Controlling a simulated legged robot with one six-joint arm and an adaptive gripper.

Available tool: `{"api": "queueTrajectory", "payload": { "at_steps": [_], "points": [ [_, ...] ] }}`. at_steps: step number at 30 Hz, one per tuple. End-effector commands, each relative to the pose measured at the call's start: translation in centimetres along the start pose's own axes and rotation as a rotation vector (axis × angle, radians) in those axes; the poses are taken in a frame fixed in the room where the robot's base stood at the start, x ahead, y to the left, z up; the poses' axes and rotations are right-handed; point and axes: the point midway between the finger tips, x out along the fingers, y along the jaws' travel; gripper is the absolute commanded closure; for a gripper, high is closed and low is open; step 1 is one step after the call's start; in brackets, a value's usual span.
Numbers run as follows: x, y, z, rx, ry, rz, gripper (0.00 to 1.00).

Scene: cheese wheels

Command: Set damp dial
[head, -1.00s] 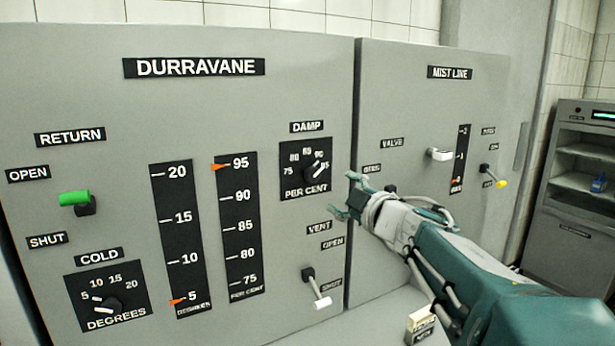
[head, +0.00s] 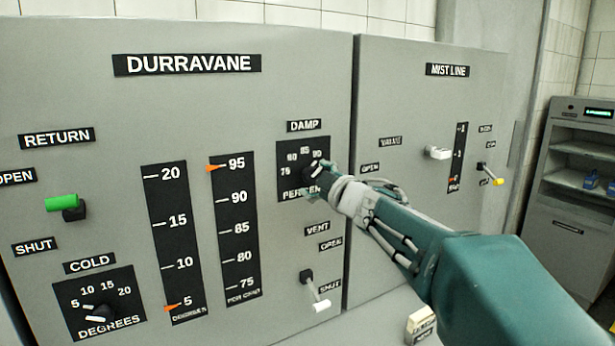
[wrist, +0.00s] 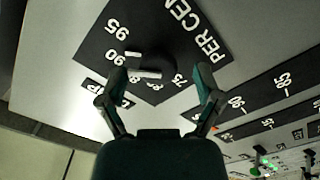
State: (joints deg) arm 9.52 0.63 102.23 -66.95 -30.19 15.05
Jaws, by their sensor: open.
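The damp dial (head: 309,170) is a dark knob on a black plate marked 75 to 95 per cent, on the Durravane panel. In the wrist view the dial knob (wrist: 152,66) has a white bar and lies between and just beyond my fingertips. My gripper (head: 318,180) is open at the plate's lower right and covers part of its lettering. Its two teal fingers also show apart in the wrist view (wrist: 162,77). I cannot tell whether they touch the knob. The per cent scale (head: 236,225) has its orange marker at the 95 line.
The vent lever (head: 315,290) with a white tip is below the dial. The cold dial (head: 98,312) and green return lever (head: 66,204) are at left. The Mist Line panel (head: 420,110) with its valve lever (head: 438,152) is at right. A shelf unit (head: 580,170) stands farther right.

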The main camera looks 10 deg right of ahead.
Motion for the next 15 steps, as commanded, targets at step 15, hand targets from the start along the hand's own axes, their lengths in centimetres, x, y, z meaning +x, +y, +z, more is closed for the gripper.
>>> {"api": "queueTrajectory", "payload": {
  "at_steps": [15],
  "points": [
    [2.0,0.0,0.0,0.0,0.0,0.001,0.29]
  ]
}}
